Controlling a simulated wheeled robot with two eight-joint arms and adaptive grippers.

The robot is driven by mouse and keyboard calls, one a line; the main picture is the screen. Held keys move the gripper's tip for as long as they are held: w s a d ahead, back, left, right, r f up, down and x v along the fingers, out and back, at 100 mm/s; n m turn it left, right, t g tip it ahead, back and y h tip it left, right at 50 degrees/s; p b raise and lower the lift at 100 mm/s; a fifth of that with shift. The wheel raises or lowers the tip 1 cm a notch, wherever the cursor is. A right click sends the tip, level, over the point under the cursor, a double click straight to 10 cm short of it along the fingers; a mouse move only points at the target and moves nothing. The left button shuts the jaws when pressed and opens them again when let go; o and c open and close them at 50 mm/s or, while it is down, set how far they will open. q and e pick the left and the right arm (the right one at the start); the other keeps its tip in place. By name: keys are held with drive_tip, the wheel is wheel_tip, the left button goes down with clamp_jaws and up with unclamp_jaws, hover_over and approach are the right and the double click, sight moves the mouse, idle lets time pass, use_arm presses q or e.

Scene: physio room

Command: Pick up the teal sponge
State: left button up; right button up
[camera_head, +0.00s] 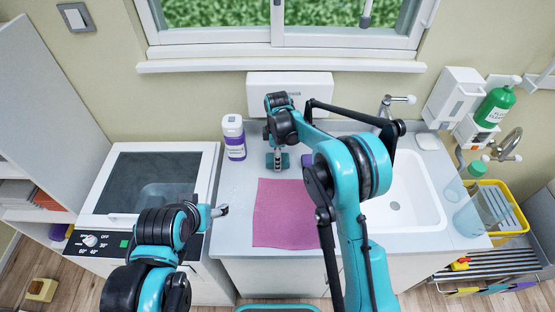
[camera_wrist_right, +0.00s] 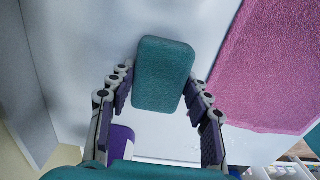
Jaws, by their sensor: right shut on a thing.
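The teal sponge (camera_wrist_right: 163,75) is between the two fingers of my right gripper (camera_wrist_right: 158,82) in the right wrist view. The fingers are shut on its sides, and its broad face shows. In the head view the sponge (camera_head: 284,162) is at the back of the counter, partly hidden by my right gripper (camera_head: 277,157), which points down. I cannot tell whether it is clear of the counter. My left gripper (camera_head: 221,210) is near the counter's left edge, away from the sponge. Its fingers are too small to read.
A pink cloth (camera_head: 275,215) lies in front of the sponge. A white bottle with a purple label (camera_head: 233,138) stands to the left, and a small purple thing (camera_head: 307,160) is close on the right. The sink (camera_head: 408,190) is further right. A white wall box (camera_head: 290,84) is behind.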

drive_tip(key=r, duration=0.2)
drive_tip(key=r+p, duration=0.1)
drive_tip(key=r, duration=0.1)
drive_tip(key=shift+s+d+r, duration=0.1)
drive_tip(key=shift+s+d, duration=0.15)
drive_tip(key=shift+d, duration=0.15)
drive_tip(key=s+d+r+p, duration=0.2)
drive_tip(key=s+d+r, duration=0.3)
drive_tip(key=d, duration=0.4)
drive_tip(key=shift+s+r, duration=0.3)
drive_tip(key=shift+r, duration=0.25)
drive_tip(key=shift+d, duration=0.1)
